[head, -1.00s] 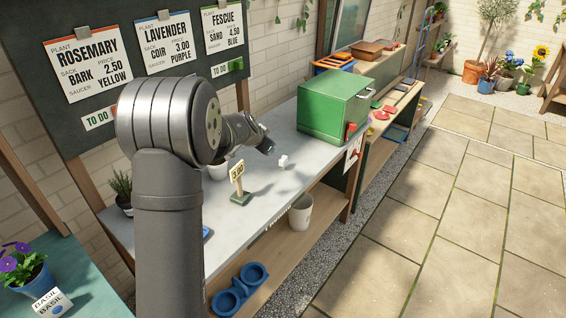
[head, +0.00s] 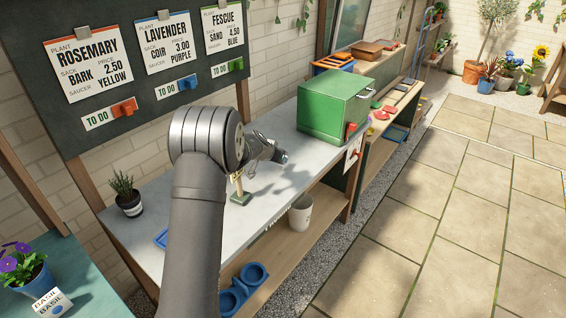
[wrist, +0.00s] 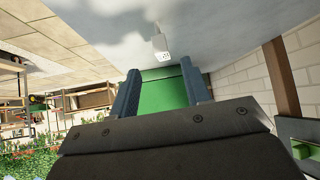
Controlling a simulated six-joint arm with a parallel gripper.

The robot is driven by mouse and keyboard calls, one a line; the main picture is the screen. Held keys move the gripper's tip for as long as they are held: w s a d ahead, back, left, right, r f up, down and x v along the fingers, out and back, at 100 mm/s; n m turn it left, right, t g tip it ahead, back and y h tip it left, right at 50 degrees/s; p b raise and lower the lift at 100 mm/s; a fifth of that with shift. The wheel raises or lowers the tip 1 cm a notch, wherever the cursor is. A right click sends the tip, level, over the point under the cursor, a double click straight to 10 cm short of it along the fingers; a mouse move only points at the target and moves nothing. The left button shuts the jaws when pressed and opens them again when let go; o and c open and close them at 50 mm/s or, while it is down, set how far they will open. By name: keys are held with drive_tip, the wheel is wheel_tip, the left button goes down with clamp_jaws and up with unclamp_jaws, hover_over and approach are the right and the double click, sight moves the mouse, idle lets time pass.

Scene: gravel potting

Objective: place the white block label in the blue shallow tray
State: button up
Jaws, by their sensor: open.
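The white block label (wrist: 160,46) lies on the grey bench top in the wrist view, just beyond my fingertips and roughly centred between them. My gripper (wrist: 160,80) is open, with nothing between its two fingers. In the head view my gripper (head: 281,157) is low over the bench and hides the white block. A blue tray edge (head: 161,238) shows on the bench near its front left; my arm hides the rest of it.
A green box (head: 335,108) stands on the bench beyond my gripper. A potted plant (head: 128,197) sits at the bench's left end. A white bucket (head: 300,215) is on the shelf below.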

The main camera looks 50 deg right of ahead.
drive_tip(key=shift+w+x, duration=0.2)
drive_tip(key=shift+x, duration=4.7)
clamp_jaws()
